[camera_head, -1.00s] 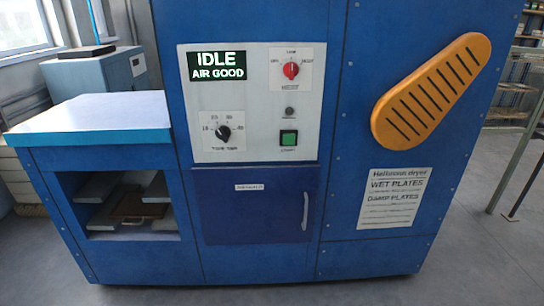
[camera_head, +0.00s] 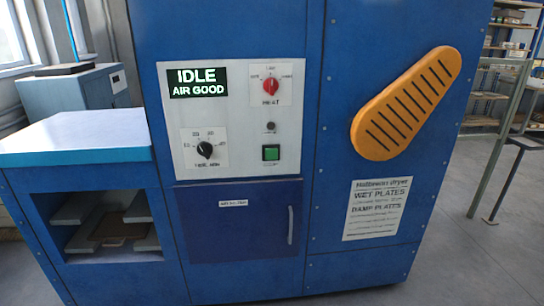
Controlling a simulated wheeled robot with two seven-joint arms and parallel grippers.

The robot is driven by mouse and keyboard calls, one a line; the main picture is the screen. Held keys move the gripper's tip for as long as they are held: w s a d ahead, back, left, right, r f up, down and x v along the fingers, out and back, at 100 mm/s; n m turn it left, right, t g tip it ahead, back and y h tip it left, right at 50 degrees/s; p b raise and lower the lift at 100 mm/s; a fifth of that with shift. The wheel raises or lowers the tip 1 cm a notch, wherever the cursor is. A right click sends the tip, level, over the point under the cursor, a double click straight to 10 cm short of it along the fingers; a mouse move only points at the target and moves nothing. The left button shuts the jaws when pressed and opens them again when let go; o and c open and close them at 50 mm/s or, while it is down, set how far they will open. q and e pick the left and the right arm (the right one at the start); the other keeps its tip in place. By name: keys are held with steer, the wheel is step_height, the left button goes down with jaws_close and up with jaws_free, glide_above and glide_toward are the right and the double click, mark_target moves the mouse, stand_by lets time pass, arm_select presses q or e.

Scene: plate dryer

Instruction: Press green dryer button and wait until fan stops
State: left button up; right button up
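The green button (camera_head: 271,152) is a square on the lower right of the white control panel (camera_head: 228,145) of the blue dryer (camera_head: 238,32). The display (camera_head: 198,83) at the panel's upper left reads "IDLE" and "AIR GOOD". A red heat knob (camera_head: 269,86) sits at the panel's upper right. A black timer knob (camera_head: 205,150) is at its lower left. A small dark round part (camera_head: 270,127) sits just above the green button. Neither of my grippers shows in the head view.
A blue door (camera_head: 240,235) with a handle is below the panel. An orange slotted cover (camera_head: 407,103) is at the right, above a printed notice (camera_head: 377,209). A pale-topped side shelf (camera_head: 75,136) with an open bay is at the left. Grey floor (camera_head: 465,265) is clear at the right.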

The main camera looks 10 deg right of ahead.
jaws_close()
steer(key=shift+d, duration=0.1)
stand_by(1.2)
